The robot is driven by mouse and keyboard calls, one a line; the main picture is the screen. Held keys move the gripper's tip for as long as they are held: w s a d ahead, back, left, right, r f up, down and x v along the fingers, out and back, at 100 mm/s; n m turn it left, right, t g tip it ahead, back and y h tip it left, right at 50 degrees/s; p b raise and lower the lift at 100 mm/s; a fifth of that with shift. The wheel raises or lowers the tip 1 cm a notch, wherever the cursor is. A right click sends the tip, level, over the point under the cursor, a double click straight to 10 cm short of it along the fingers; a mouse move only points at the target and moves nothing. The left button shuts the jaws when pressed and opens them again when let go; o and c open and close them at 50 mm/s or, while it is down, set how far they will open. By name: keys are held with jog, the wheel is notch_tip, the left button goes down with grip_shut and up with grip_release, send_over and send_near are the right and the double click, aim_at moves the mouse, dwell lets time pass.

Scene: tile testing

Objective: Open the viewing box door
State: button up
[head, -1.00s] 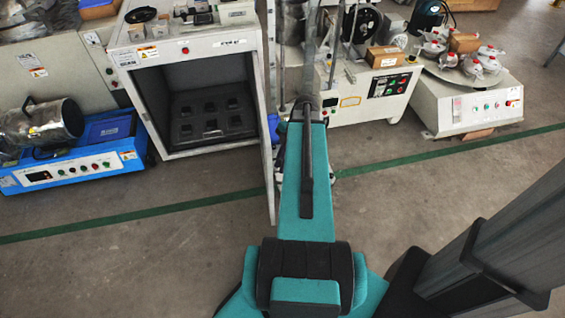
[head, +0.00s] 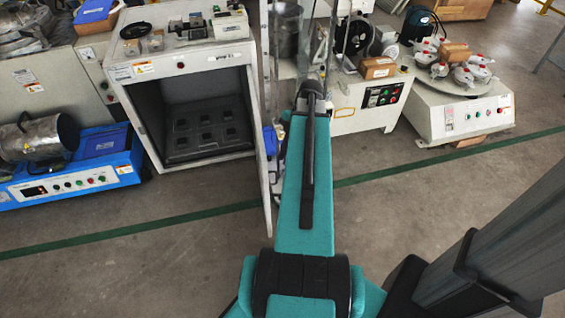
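The viewing box (head: 190,62) is a light grey cabinet at the upper left of centre, with a dark interior and a black tray with several square pads on its floor. Its door (head: 262,160) stands wide open, swung out from the right side of the box and seen nearly edge-on. My teal arm reaches forward just right of the door. My gripper is not visible; the far end of my arm hides whatever lies beyond it.
A blue machine (head: 75,180) with a metal drum stands left of the box. Right of my arm are a white machine with a control panel (head: 383,96) and a white turntable unit (head: 470,118). The floor (head: 150,270) in front is clear, crossed by a green line.

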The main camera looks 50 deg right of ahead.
jog(key=shift+v, duration=2.05)
jog(key=shift+s, duration=0.1)
